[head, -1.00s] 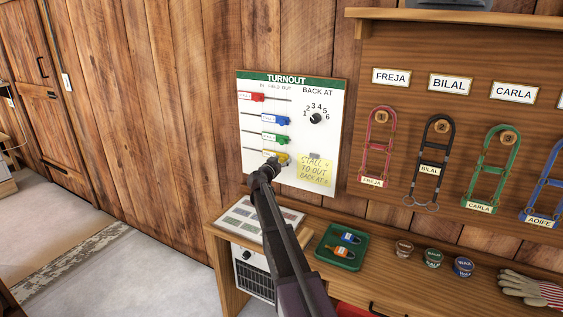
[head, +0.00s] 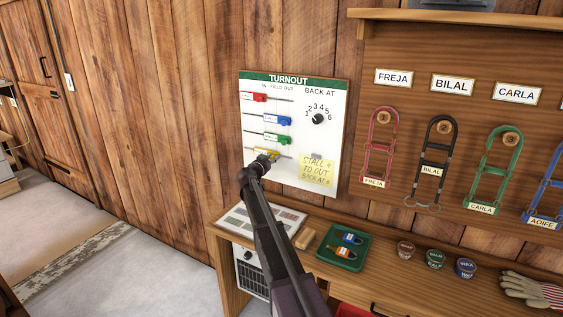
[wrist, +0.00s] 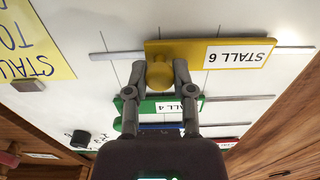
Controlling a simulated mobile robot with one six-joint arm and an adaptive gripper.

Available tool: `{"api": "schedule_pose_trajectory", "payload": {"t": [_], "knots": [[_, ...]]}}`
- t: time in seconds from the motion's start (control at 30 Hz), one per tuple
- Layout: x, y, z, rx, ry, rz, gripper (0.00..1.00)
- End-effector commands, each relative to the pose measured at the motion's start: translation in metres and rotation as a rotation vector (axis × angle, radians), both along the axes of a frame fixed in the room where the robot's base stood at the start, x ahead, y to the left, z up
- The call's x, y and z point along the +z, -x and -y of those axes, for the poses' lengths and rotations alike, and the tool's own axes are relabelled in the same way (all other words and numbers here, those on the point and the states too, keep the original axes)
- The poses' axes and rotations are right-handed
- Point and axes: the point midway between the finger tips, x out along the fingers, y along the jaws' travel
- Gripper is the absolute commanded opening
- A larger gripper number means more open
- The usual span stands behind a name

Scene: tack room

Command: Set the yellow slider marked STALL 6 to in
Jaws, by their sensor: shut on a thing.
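The yellow slider marked STALL 6 (wrist: 225,54) is on the lowest rail of the white TURNOUT board (head: 333,130). My gripper (wrist: 158,76) is shut on its round yellow knob in the wrist view, which shows the board upside down. In the head view, my gripper (head: 262,160) covers part of the yellow slider (head: 264,152). The slider sits near the middle of its rail, with bare rail on both sides; its exact mark is hidden. The IN heading is at the left of the board, FIELD in the middle, OUT at the right.
Above it are a red slider (head: 256,97) towards the left, and blue (head: 284,121) and green (head: 284,139) sliders towards the right. A dial (head: 318,118) and yellow note (head: 318,173) are to the right. A bench with a green tray (head: 360,238) lies below.

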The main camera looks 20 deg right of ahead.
Motion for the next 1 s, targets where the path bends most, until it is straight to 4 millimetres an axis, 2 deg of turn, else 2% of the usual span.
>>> {"api": "schedule_pose_trajectory", "payload": {"t": [0.03,0.2,0.57,0.6,0.7,0.73,1.0], "knots": [[0.000,-0.018,-0.009,0.002,0.001,0.000,0.00],[0.000,-0.045,-0.031,0.000,0.001,0.000,0.00],[0.001,-0.050,-0.037,0.003,0.003,0.000,0.00],[0.001,-0.050,-0.037,0.003,0.003,0.000,0.35],[0.001,-0.050,-0.038,0.003,0.003,0.000,0.65],[0.001,-0.050,-0.038,0.003,0.003,0.000,0.67],[0.000,-0.049,-0.037,0.001,0.001,0.000,0.67]]}}
